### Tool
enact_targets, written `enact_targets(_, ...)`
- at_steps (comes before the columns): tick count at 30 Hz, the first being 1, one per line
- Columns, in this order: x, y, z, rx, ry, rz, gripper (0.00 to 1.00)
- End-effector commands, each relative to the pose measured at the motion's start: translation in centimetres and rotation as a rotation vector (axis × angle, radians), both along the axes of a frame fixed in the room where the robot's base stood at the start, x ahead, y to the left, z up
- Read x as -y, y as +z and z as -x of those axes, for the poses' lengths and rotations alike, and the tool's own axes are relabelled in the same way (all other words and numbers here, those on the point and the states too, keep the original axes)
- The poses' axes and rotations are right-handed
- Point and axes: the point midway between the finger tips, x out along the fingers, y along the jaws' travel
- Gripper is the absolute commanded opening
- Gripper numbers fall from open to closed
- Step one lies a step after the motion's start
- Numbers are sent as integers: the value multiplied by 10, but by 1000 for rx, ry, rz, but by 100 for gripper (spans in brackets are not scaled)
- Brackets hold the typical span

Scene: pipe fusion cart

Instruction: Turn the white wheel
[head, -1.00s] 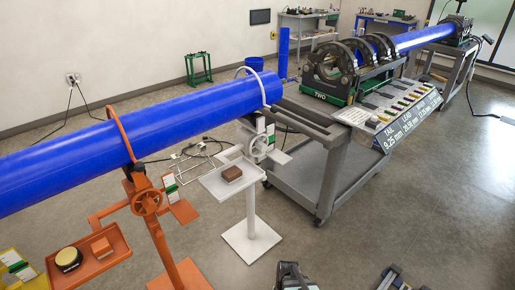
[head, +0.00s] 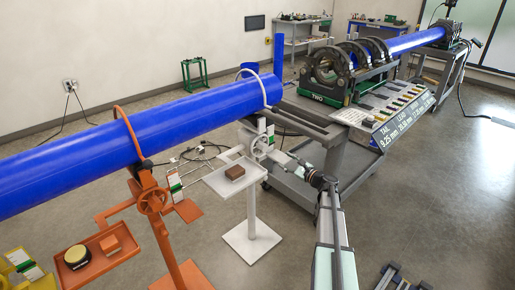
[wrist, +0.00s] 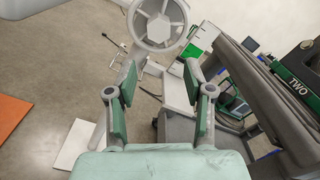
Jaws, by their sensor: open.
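The white wheel (head: 260,144) is on the white pipe stand, below the end of the blue pipe (head: 180,118). In the wrist view the white wheel (wrist: 157,20) is at the top, round with spokes. My gripper (wrist: 160,88) is open, its two green-padded fingers apart with nothing between them. The wheel lies ahead of the fingertips, roughly centred between them and apart from them. In the head view my gripper (head: 290,162) is just right of the wheel, small and hard to make out.
The white stand's tray (head: 218,178) holds a brown block (head: 235,172) left of the wheel. The orange stand (head: 153,200) is further left. The grey cart (head: 335,150) with the fusion machine (head: 345,78) stands close on the right. Open floor lies in front.

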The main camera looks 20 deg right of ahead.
Motion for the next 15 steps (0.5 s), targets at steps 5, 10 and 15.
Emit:
enact_targets(5,-4,-1,-11,-12,2,-18,52)
enact_targets(10,-13,-1,-36,-11,3,-17,52)
enact_targets(15,-25,-1,-68,-12,4,-16,52)
